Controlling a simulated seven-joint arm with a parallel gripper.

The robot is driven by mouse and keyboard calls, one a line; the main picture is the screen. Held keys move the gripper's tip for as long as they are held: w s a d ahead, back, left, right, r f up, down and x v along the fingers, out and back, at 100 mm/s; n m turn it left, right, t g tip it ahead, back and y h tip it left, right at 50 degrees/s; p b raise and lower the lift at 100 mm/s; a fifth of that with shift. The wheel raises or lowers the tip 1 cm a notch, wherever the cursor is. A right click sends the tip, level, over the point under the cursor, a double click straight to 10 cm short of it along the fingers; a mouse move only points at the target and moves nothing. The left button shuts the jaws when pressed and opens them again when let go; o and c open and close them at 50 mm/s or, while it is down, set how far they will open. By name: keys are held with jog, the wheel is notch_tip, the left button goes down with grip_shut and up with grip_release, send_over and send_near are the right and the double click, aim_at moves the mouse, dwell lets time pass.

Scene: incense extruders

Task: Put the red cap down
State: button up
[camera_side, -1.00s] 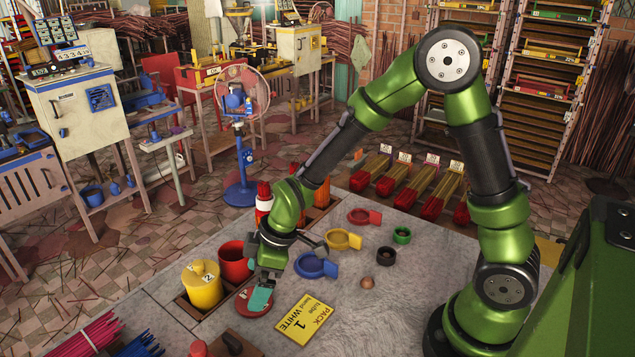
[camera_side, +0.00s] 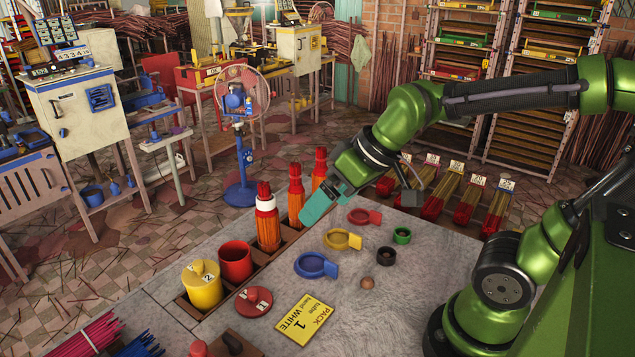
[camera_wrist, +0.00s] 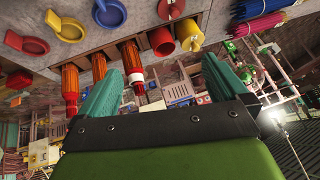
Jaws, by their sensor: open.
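The red cap (camera_side: 253,302), a flat disc with a white number label on top, lies flat on the grey tabletop in the side view, in front of the red cup. It also shows at the top edge of the wrist view (camera_wrist: 170,9). My gripper (camera_side: 310,215) is open with nothing between its teal fingers. It is well up and to the right of the cap, above the far part of the table. In the wrist view my gripper (camera_wrist: 162,70) shows both fingers wide apart and the cap beyond them, untouched.
An open red cup (camera_side: 236,264) and a lidded yellow cup (camera_side: 203,290) stand in slots. Red-topped stick bundles, one with a white band (camera_side: 266,204), stand near my gripper. A blue ring (camera_side: 312,267), a yellow ring (camera_side: 341,239) and a yellow card (camera_side: 305,319) lie on the table.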

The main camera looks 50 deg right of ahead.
jog(key=s+m, duration=0.1)
jog(key=s+d+r+m, duration=0.1)
jog(key=s+m+t, duration=0.1)
jog(key=s, duration=0.1)
jog(key=shift+d+r+m, duration=0.35)
jog(key=shift+m, duration=0.05)
